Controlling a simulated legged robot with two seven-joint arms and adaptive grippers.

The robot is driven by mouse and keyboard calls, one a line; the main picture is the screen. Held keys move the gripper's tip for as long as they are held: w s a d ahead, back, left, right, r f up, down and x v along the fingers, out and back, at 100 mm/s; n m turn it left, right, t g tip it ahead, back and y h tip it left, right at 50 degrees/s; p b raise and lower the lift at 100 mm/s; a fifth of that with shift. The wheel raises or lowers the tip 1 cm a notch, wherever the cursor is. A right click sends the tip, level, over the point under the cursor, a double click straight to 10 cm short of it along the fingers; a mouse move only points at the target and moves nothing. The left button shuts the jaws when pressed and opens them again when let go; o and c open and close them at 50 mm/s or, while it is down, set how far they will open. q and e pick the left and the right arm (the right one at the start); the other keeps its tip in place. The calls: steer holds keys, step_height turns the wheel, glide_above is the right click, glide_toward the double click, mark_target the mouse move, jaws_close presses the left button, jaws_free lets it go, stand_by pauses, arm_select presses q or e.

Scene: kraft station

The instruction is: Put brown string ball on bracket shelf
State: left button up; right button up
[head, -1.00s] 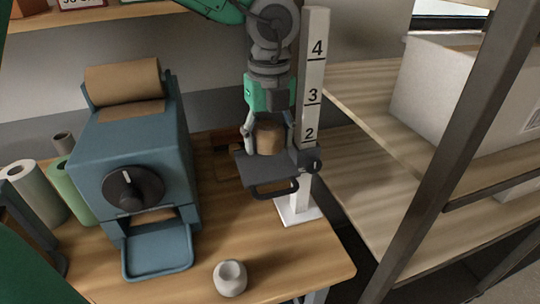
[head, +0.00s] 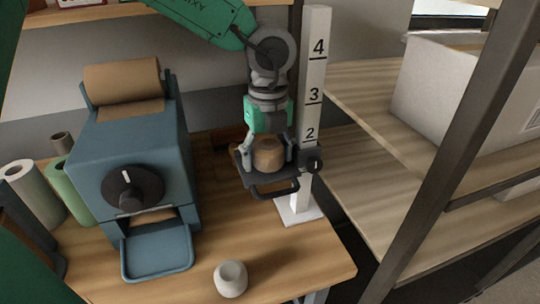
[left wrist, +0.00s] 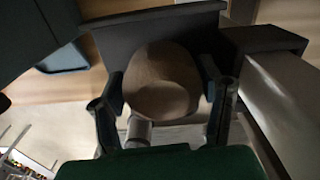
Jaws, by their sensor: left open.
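The brown string ball (head: 268,156) rests on the dark grey bracket shelf (head: 270,182), which is fixed to the white numbered post just below the 2 mark. My left gripper (head: 267,160) points down over the shelf, open, with one finger on each side of the ball. In the left wrist view the ball (left wrist: 161,85) sits between the spread fingers (left wrist: 163,108), and a dark shelf surface (left wrist: 150,30) shows behind it. I cannot tell whether a finger still touches the ball. My right gripper is out of view.
The white post (head: 312,85) stands close to the right of the gripper. A blue paper dispenser (head: 130,150) is on the left, with paper rolls (head: 35,190) beyond it. Wooden shelving (head: 380,200) is at right.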

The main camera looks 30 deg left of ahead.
mark_target(268, 145)
arm_select(q)
steer(key=shift+a+r, duration=0.1)
steer(key=shift+r, duration=0.3)
steer(key=r, duration=1.1)
steer(key=shift+d+r+p, duration=0.1)
steer(key=shift+d+p, duration=0.15)
steer(key=shift+p, duration=0.05)
steer(key=shift+a+r, duration=0.1)
steer(key=shift+a, duration=0.1)
